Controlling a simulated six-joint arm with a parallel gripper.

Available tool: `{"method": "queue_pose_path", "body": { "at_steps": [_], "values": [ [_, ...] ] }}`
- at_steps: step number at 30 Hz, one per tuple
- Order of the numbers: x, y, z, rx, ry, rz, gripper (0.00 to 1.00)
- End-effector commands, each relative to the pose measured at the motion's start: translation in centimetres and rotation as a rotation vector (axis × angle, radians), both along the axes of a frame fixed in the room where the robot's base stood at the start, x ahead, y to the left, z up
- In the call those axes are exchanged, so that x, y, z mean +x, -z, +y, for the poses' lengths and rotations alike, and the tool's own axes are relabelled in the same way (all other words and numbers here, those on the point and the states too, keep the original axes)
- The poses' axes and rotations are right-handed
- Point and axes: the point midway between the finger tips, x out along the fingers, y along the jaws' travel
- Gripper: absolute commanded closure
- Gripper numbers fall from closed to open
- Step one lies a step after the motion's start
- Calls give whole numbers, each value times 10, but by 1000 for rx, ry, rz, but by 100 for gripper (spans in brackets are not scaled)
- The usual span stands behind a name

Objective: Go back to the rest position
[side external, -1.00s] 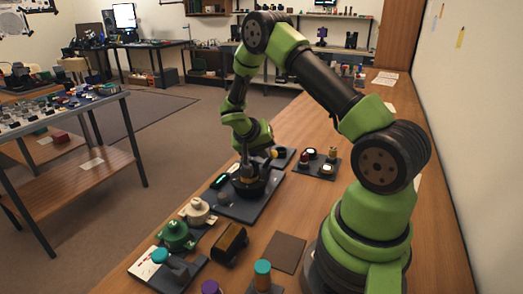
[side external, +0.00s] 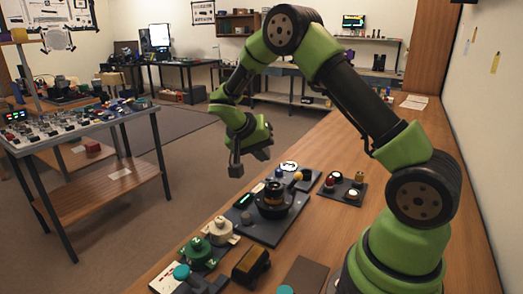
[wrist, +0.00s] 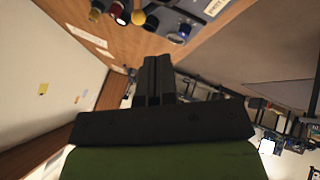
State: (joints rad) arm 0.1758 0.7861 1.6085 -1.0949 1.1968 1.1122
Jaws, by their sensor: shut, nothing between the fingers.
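My gripper (side external: 236,170) is raised in the air, above and to the left of the lens (side external: 273,196) in the side external view. Its fingers are shut and empty; they also show close together in the wrist view (wrist: 153,75). The dark round lens stands upright on a dark base plate (side external: 262,230) on the wooden bench, apart from my gripper. Its top shows an orange-brown ring.
A green fixture (side external: 198,253), a white fixture (side external: 220,230) and a brown-black block (side external: 251,265) stand near the bench front. A button panel (side external: 345,188) lies to the right. A separate table (side external: 80,130) stands left across the floor. The air around my gripper is clear.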

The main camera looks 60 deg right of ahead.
Motion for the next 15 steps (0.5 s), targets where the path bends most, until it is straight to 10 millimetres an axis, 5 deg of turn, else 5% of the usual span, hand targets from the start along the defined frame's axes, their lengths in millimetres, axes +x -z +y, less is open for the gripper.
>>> {"method": "queue_pose_path", "body": {
  "at_steps": [7, 15],
  "values": [
    [-5, -28, 18, 52, -33, -22, 100],
    [-46, -99, 74, 285, -245, -147, 100]
  ]
}}
